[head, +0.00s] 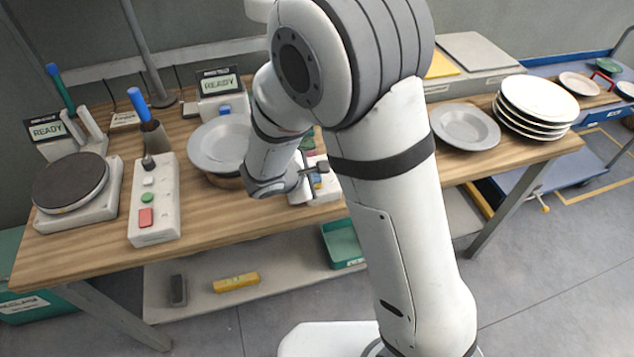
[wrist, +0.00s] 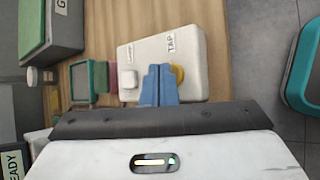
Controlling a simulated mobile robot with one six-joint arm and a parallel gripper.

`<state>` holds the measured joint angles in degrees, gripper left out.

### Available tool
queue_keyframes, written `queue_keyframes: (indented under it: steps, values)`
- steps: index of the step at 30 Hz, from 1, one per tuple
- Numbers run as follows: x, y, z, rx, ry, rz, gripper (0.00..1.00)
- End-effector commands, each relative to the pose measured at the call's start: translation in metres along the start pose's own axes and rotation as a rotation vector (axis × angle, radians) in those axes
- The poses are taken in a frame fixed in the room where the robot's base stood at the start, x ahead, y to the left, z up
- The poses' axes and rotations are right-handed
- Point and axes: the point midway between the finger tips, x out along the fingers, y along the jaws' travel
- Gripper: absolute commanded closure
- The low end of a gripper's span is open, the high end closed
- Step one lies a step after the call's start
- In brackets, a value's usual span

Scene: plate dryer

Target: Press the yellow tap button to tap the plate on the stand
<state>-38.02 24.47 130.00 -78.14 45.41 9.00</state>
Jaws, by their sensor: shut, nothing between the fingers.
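The tap box (wrist: 195,50) is a white box with a "TAP" label. The yellow tap button (wrist: 177,76) shows in the wrist view just right of my blue fingers, partly hidden by them. My gripper (wrist: 160,72) is shut and empty, its tips over the box beside the button. I cannot tell whether they touch the button. In the head view the box (head: 325,192) is partly hidden behind my arm, with my gripper (head: 317,181) at it. The grey plate (head: 219,145) rests on a low brown stand (head: 228,182) to the left of the box.
A white button box (head: 154,205) and a round dark-topped device (head: 70,182) stand at left. Two "READY" displays are behind. Another grey plate (head: 466,127) and a stack of white plates (head: 537,105) stand at right. The table's front edge is close to the tap box.

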Motion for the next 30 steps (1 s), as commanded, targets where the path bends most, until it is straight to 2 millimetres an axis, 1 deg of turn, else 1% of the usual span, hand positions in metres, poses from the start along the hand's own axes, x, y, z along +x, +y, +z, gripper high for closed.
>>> queue_keyframes:
  steps: [18,30]
  values:
    - [0.002,-0.002,-0.001,0.0,0.0,-0.001,1.0]
    - [-0.01,0.007,0.008,0.001,0.0,-0.001,1.0]
